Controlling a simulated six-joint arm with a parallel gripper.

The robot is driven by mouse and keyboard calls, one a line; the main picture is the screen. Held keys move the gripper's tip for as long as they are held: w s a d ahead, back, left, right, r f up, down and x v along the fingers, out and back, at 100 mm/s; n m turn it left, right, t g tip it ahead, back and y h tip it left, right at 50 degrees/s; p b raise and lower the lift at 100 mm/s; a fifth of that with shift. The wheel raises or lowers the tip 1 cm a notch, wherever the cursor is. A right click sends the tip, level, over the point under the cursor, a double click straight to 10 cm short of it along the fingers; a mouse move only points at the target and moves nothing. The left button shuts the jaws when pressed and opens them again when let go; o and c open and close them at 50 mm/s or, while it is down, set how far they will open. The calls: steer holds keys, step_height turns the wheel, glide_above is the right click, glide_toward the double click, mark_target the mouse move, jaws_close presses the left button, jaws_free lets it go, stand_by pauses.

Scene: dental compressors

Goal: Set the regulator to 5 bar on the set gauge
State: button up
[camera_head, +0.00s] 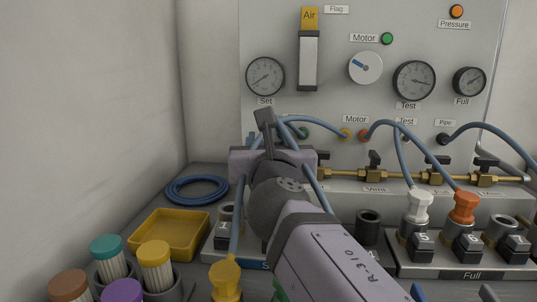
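The set gauge (265,76) is a round white dial on the grey panel, labelled "Set". Its needle points to the lower left; the numbers are too small to read. My gripper (268,128) is just below this gauge, in front of the lower panel. Its pale mauve body crosses the view there, and a dark grey piece sticks up at its far end. I cannot tell whether its fingers are open or shut, or whether they touch anything. I cannot make out the regulator; my gripper and arm hide the part of the panel below the set gauge.
A "Test" gauge (414,80), a "Full" gauge (469,81) and a white motor dial (365,68) are on the panel. Blue hoses and brass valves (430,177) crowd the lower right. A yellow tray (169,235) and a coiled blue hose (196,190) lie left.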

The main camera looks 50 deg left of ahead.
steer(key=shift+r+m+t+h, duration=0.1)
steer(key=shift+m+t+h, duration=0.5)
steer(key=shift+t, duration=0.1)
steer(key=o, duration=1.1)
steer(key=shift+c, duration=0.2)
steer(key=v, duration=0.7)
steer(key=shift+s+b, duration=0.2)
steer(key=shift+b, duration=0.15)
